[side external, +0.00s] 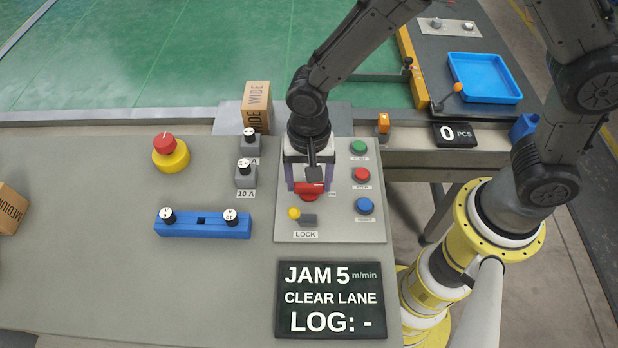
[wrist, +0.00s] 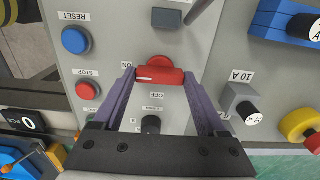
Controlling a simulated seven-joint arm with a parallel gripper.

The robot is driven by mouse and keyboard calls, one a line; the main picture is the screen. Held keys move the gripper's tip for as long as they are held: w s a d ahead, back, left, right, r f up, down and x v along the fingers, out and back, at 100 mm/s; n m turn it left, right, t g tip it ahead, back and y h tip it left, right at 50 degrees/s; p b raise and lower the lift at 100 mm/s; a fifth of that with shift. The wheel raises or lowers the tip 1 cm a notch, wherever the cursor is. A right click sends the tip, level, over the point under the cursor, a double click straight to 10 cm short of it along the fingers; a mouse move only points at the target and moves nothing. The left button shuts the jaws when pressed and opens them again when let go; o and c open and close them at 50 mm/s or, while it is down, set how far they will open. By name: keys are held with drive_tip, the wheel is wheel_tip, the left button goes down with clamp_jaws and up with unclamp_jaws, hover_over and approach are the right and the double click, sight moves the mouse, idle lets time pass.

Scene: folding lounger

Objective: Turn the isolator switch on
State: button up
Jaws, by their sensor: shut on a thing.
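The isolator switch is a red rotary handle (side external: 309,190) on the grey control panel. In the wrist view the handle (wrist: 160,74) lies crosswise between my fingers, its white mark on the left end towards the ON label (wrist: 127,65). The OFF label (wrist: 157,96) is below the handle there. My gripper (side external: 308,184) points down over the panel and is shut on the handle's two ends. In the wrist view my gripper's purple fingers (wrist: 158,79) stand on both sides of it. The side view partly hides the handle behind my gripper.
Green (side external: 359,147), red (side external: 361,175) and blue (side external: 364,206) buttons stand right of the switch. A yellow-knobbed LOCK lever (side external: 294,213) is close in front. The display (side external: 330,300) reads JAM, CLEAR LANE. Grey fuse blocks (side external: 245,172) stand to the left.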

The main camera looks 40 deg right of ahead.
idle(0.5)
drive_tip(key=o, duration=1.3)
drive_tip(key=shift+r, duration=0.15)
wheel_tip(320, 180, up, 14)
drive_tip(key=shift+f, duration=0.2)
drive_tip(key=shift+w+d, duration=0.1)
